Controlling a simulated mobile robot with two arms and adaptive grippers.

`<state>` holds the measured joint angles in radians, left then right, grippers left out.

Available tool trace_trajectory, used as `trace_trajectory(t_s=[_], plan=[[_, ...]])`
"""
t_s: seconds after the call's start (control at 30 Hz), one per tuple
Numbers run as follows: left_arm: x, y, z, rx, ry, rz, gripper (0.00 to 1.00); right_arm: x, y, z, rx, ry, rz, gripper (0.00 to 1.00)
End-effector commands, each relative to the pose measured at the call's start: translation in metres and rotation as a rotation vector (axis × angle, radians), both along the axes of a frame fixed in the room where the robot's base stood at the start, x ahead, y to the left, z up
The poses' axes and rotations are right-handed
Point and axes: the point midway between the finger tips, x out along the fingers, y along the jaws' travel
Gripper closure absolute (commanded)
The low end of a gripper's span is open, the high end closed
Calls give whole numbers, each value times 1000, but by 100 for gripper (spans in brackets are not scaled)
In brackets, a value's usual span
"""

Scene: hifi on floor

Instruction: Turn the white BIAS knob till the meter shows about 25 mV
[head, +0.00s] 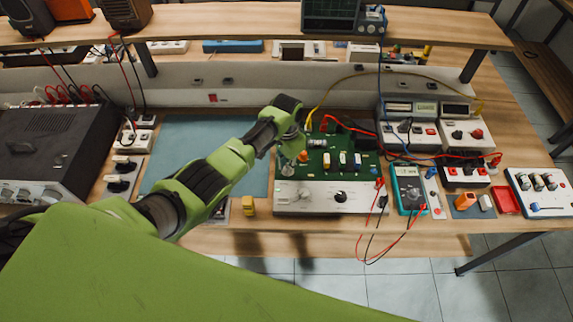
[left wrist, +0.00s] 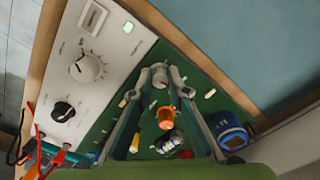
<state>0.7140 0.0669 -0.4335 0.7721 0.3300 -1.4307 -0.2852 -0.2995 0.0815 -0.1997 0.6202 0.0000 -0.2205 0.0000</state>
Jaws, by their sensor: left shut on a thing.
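A small white knob (head: 287,169) stands at the left end of a green circuit board (head: 330,149). In the left wrist view the pale knob (left wrist: 160,76) sits between the fingertips of my left gripper (left wrist: 159,71). My left gripper (head: 288,162) points down at the board and is shut on this knob, partly hiding it. I cannot read a BIAS label or the knob's angle. A teal handheld meter (head: 408,186) lies to the right of the amplifier, with red and black leads. Its reading is too small to make out. My right gripper is not in view.
An orange part (left wrist: 164,117) and a blue cylinder (left wrist: 230,133) stand on the board close to my left fingers. The silver front panel (head: 325,201) carries a white and a black knob. A blue mat (head: 200,143) lies bare to the left. A shelf (head: 230,22) runs above the bench.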

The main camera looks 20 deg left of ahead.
Motion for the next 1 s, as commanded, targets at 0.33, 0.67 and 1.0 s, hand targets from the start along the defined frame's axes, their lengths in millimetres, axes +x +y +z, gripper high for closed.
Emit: trace_trajectory(t_s=[0.33, 0.67, 1.0], plan=[[1, 0, 1, 0, -2, -320, 100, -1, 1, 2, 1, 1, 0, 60], [2, 0, 1, 0, -3, -549, 100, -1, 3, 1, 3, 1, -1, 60], [2, 0, 1, -1, -4, -653, 100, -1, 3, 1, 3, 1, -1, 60]])
